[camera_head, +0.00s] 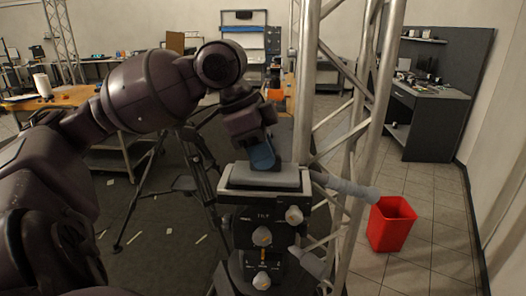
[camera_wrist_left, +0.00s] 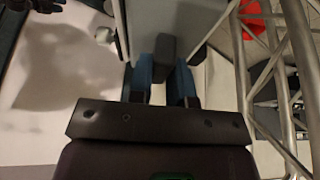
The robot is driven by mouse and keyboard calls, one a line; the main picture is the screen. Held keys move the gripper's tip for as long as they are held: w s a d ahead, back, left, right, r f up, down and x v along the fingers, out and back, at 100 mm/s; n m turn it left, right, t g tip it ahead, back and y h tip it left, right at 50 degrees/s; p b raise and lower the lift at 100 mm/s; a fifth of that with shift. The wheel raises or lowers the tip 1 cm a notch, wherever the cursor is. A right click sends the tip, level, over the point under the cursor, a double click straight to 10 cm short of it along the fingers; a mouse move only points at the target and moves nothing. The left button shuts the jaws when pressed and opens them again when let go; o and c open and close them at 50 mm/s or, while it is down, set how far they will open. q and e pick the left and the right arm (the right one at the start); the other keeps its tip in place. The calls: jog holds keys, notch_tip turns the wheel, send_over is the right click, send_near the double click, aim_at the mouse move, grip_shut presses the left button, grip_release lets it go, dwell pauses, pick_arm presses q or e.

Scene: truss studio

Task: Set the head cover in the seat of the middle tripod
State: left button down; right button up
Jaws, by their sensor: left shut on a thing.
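The middle tripod's head (camera_head: 262,226), a dark block with several knobs and the word TILT, stands just in front of me. A grey slab, the head cover (camera_head: 266,178), lies level at its top, within the pale rim of the seat (camera_head: 223,180). I cannot tell whether it is fully down. My left gripper (camera_head: 262,158) comes from above, blue fingertips at the slab's top. In the left wrist view, the fingers (camera_wrist_left: 162,82) are closed about a grey block of the cover (camera_wrist_left: 164,52). My right gripper is not in view.
A metal truss (camera_head: 349,150) rises close to the right of the tripod head. A grey pan handle (camera_head: 345,187) sticks out to the right. A red bin (camera_head: 391,224) stands on the floor beyond. Black tripod legs (camera_head: 140,205) show behind on the left.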

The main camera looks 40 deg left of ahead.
pick_arm(q)
jog(key=shift+f, duration=0.5)
dwell(0.6)
jog(key=c, duration=1)
grip_release()
jog(key=shift+r, duration=0.1)
jog(key=v, duration=1)
jog(key=shift+s+r, duration=0.1)
jog(key=shift+r, duration=0.2)
